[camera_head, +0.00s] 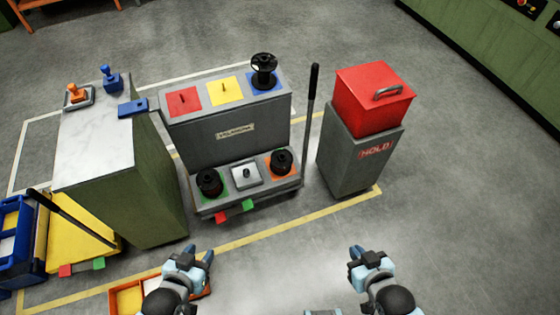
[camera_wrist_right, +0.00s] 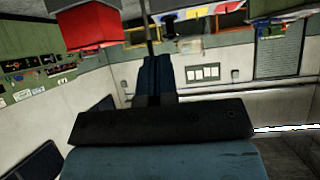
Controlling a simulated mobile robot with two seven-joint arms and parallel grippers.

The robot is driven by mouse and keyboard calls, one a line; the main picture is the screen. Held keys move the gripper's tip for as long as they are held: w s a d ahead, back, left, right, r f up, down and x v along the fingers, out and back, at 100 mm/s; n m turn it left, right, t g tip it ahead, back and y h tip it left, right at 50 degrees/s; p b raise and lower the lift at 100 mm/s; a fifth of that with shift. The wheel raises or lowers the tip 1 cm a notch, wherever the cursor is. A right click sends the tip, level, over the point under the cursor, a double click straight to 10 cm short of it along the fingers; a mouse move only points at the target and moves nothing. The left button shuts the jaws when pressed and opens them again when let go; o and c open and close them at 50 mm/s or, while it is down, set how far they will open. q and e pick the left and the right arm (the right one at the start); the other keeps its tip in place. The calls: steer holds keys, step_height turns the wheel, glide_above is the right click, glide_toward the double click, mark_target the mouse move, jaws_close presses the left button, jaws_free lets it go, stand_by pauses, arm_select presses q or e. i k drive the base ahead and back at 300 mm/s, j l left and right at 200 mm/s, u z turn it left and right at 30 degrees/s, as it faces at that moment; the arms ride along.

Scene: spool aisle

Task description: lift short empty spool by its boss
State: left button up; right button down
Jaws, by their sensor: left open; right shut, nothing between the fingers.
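A black flanged spool (camera_head: 264,70) with a bare-looking core stands upright on the blue square of the grey stand's upper level. Two more black spools sit on the lower level, one on green (camera_head: 209,183) and one on orange (camera_head: 282,162). I cannot tell for certain which is the short empty one. My left gripper (camera_head: 198,253) is open and empty, in front of the stand and apart from it. My right gripper (camera_head: 361,254) is shut and empty, in front of the grey pedestal; its closed fingers also show in the right wrist view (camera_wrist_right: 155,75).
A red box (camera_head: 372,100) tops the HOLD pedestal (camera_head: 365,155). A marble-topped cabinet (camera_head: 105,140) is left. An orange tray (camera_head: 128,300) lies near my left arm.

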mark_target(281, 160)
steer(key=i, duration=1.3)
steer(key=i+u, duration=0.15)
steer(key=u, duration=1.1)
